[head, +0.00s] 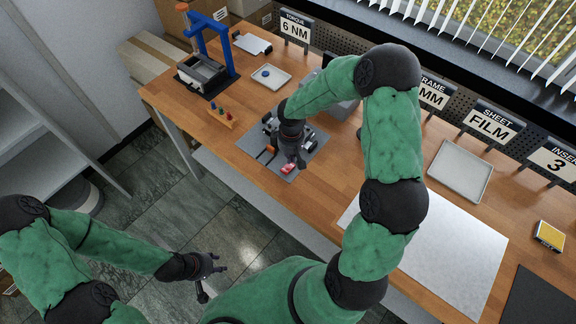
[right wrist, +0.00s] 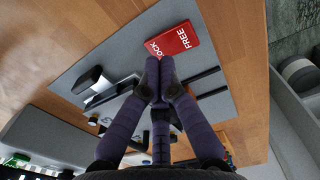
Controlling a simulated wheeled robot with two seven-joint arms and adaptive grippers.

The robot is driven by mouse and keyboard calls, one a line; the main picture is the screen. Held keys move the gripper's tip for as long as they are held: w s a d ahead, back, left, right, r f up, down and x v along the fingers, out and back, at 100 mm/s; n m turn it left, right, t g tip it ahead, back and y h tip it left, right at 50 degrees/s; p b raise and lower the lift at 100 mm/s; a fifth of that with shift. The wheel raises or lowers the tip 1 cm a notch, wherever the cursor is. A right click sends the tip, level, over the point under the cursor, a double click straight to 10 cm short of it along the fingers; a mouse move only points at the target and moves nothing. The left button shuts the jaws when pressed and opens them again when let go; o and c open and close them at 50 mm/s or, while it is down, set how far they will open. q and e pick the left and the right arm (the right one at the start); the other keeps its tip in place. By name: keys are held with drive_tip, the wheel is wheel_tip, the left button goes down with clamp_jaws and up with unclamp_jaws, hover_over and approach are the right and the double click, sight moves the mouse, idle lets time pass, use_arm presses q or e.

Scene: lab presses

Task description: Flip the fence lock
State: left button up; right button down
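The fence lock is a red plate (right wrist: 172,42) with white lettering, "FREE" and part of "LOCK" readable, on a grey mat (right wrist: 72,72). It shows small and red in the head view (head: 288,168), near the mat's front edge. My right gripper (head: 299,160) is over the mat beside the red plate. In the right wrist view its fingertips (right wrist: 158,72) are together just below the plate, with nothing seen between them; whether they touch the plate is unclear. My left gripper (head: 218,263) hangs off the table over the floor, fingers apart and empty.
Dark bars and blocks (right wrist: 97,85) sit on the mat around the fingers. A blue-framed press (head: 207,55), a peg strip (head: 222,115) and a small tray (head: 264,76) stand left of the mat. A large white sheet (head: 440,235) and a tray (head: 460,170) lie to the right.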

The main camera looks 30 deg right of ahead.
sight(291, 165)
drive_tip(key=shift+r+p, duration=1.4)
drive_tip(key=shift+r, duration=0.85)
use_arm(q)
wheel_tip(291, 165, up, 3)
drive_tip(key=shift+r, duration=0.1)
use_arm(e)
drive_tip(key=shift+f, duration=0.1)
